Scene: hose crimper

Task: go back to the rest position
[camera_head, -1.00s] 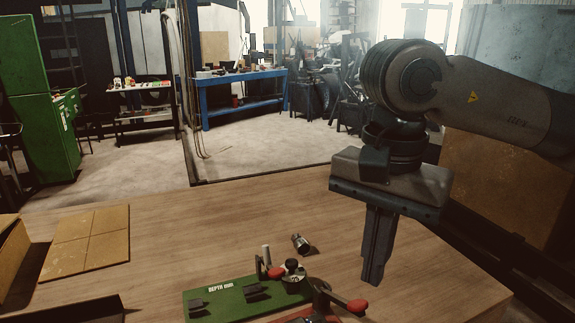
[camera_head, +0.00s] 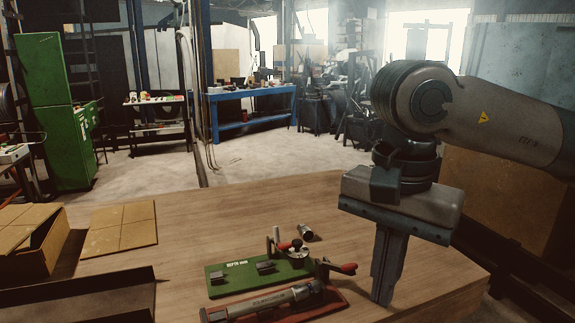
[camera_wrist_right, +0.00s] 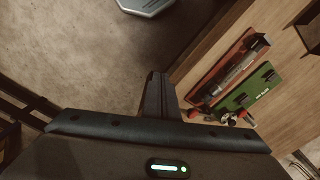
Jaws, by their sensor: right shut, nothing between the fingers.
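My right gripper (camera_head: 383,298) hangs fingers-down over the right part of the wooden table (camera_head: 190,215) in the head view. Its fingers are together and hold nothing. It also shows in the right wrist view (camera_wrist_right: 156,76), with bare floor beyond the fingertips. It is to the right of the green depth fixture (camera_head: 240,283) and apart from it. My left gripper is not in view.
A red fixture (camera_head: 338,302) holding a grey cylindrical tool (camera_head: 262,303) lies in front of the green one. A small metal fitting (camera_head: 305,232) lies behind them. Cardboard boxes (camera_head: 40,262) and a dark tray (camera_head: 110,305) are at the left. The table's middle back is clear.

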